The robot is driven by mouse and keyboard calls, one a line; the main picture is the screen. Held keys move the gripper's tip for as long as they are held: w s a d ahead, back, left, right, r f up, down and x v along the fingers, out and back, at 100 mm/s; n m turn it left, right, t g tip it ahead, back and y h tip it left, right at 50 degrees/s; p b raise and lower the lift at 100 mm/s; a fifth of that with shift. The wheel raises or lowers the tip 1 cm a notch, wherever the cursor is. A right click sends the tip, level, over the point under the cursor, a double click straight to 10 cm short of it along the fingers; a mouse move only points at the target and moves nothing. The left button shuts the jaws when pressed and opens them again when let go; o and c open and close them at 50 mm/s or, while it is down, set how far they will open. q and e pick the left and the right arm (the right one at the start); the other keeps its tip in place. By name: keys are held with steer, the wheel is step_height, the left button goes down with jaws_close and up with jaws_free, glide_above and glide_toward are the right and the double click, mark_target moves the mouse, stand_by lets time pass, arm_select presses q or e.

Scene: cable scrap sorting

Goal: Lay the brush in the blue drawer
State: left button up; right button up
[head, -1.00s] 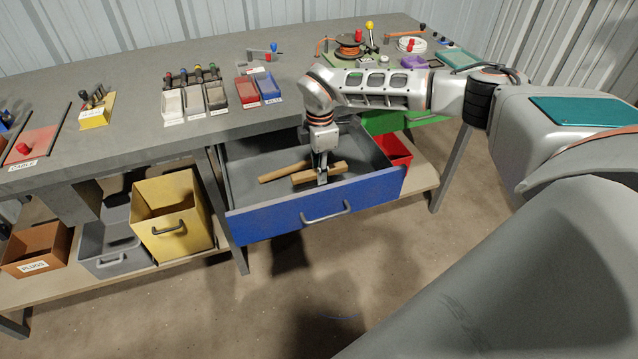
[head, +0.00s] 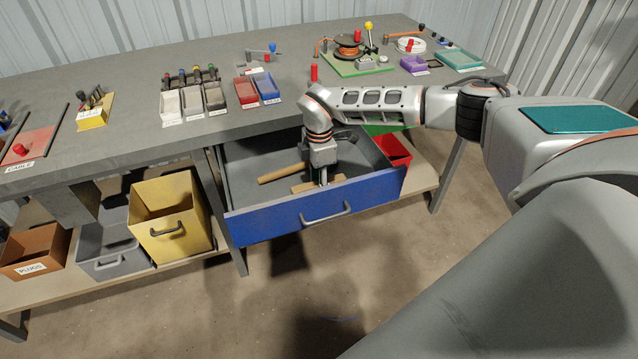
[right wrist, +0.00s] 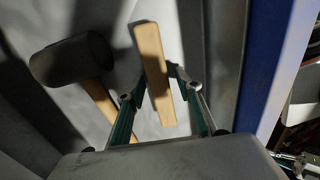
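The brush shows as a pale wooden bar (head: 303,187) low inside the blue drawer (head: 275,220), which is pulled out below the bench. My right gripper (head: 322,182) points down into the drawer, its fingers on either side of the brush. In the right wrist view the brush (right wrist: 153,65) lies between the fingertips (right wrist: 156,78), which appear shut on it. The drawer front hides the brush's lower part in the head view, and I cannot tell whether it touches the drawer floor. My left gripper is not in view.
A mallet lies in the drawer beside the brush, its black head (right wrist: 72,60) and wooden handle (head: 285,172) showing. A red bin (head: 392,150) stands right of the drawer, a yellow bin (head: 168,215) left. The bench top (head: 130,75) holds small trays and tools.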

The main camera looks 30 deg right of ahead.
steer(key=shift+r, duration=0.1)
step_height(320, 180, up, 12)
steer(key=p, duration=0.1)
stand_by(0.5)
stand_by(0.5)
